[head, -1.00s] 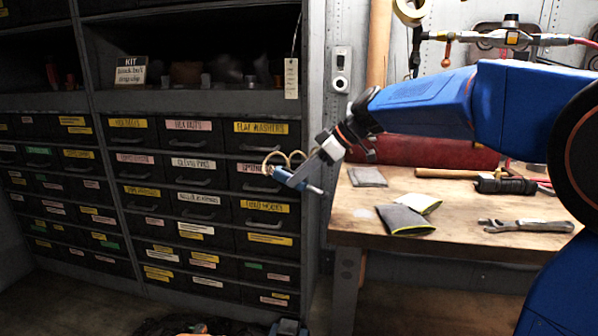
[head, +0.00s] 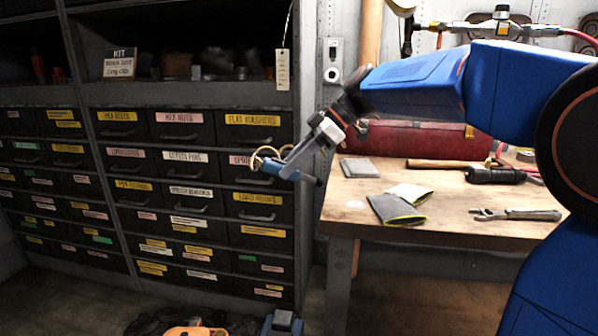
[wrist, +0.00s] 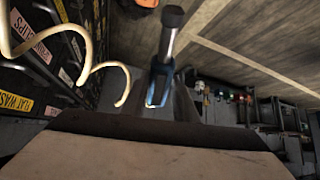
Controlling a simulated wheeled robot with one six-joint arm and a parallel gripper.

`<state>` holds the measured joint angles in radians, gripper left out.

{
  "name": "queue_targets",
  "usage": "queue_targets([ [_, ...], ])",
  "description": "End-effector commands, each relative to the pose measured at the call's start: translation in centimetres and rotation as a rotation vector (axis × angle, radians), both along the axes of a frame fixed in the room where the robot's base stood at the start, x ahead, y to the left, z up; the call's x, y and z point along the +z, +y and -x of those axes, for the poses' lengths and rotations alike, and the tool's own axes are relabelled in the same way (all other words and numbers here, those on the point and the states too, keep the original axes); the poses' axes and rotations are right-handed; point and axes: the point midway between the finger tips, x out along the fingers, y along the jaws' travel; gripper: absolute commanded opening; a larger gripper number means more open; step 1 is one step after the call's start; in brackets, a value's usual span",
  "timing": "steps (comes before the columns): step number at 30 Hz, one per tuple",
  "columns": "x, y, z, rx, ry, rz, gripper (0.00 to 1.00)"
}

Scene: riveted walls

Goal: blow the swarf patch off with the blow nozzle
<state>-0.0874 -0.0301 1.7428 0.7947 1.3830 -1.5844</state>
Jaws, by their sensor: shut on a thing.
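My gripper (head: 290,170) is shut on the blue blow nozzle (head: 272,167). It holds the nozzle in the air in front of the drawer cabinet, left of the workbench. The nozzle also shows in the wrist view (wrist: 159,85), with a dark tip and a tan coiled hose (wrist: 110,68) beside it. A pale, flat spot (head: 356,204) lies on the bench top (head: 450,236) near its left front edge. I cannot tell whether this is the swarf patch. The nozzle is apart from the spot.
Grey-and-yellow cloths (head: 398,208), a grey pad (head: 359,167), a wrench (head: 515,214), a hammer (head: 430,163) and a red toolbox (head: 400,147) are on the bench. The labelled drawer cabinet (head: 190,150) fills the left. An orange object (head: 195,331) lies on the floor.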

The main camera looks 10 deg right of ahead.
Motion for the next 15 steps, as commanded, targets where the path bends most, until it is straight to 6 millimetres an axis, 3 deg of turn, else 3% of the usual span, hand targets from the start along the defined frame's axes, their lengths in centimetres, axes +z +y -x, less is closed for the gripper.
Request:
queue_targets([
  [7, 2.2, -0.1, 3.6, 0.208, 0.000, -0.007, 0.00],
  [15, 2.6, -0.2, 4.3, 0.248, 0.001, -0.010, 0.00],
])
